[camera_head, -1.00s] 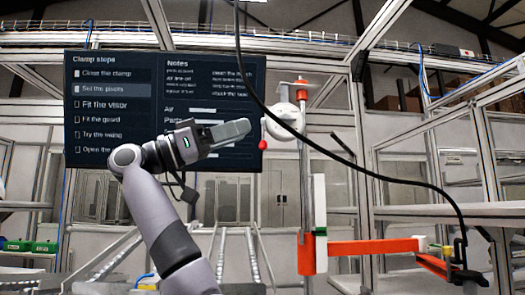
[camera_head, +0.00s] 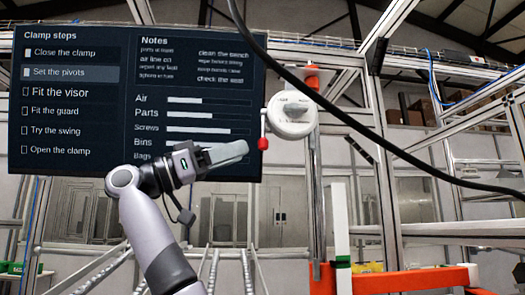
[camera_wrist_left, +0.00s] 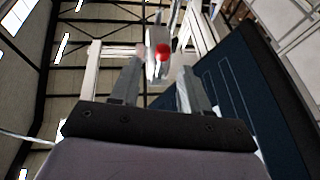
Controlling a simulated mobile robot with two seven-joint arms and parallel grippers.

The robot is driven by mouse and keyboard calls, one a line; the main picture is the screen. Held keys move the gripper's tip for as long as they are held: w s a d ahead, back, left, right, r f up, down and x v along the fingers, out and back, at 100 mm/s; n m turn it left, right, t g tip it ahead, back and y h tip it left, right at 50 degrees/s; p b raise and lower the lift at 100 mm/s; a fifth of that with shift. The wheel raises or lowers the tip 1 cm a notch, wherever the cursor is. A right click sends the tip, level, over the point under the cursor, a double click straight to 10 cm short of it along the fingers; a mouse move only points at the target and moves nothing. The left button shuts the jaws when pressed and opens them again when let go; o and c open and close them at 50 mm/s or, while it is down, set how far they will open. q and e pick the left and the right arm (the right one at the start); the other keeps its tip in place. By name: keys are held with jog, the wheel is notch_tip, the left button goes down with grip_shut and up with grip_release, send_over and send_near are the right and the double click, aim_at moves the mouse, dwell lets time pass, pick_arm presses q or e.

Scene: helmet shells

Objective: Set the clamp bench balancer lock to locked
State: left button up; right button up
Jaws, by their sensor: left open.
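The balancer (camera_head: 290,115) is a round white housing with a grey dial on its face, hung from an orange bracket on a post. Its lock lever (camera_head: 263,125) is a thin piece on the left side, hanging down to a red ball end (camera_head: 263,143). My left gripper (camera_head: 245,149) is just left of the red ball, about level with it, and holds nothing. In the left wrist view the two fingers (camera_wrist_left: 155,82) are apart, and the red ball (camera_wrist_left: 163,52) shows just past their tips. I see no contact. My right gripper is out of view.
A dark screen (camera_head: 80,130) listing clamp steps stands behind my left arm. An orange fixture (camera_head: 400,281) with a white upright stands below right. Metal frames fill the background.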

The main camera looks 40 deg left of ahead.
aim_at(263, 143)
pick_arm(q)
jog(key=p+x, duration=0.2)
jog(key=x, duration=0.4)
jog(key=shift+w+r+p, duration=0.2)
jog(key=shift+r+p, duration=0.05)
jog(key=shift+p, duration=0.1)
jog(key=shift+w+d, duration=0.15)
jog(key=shift+w, duration=0.25)
jog(key=shift+r, duration=0.1)
grip_shut()
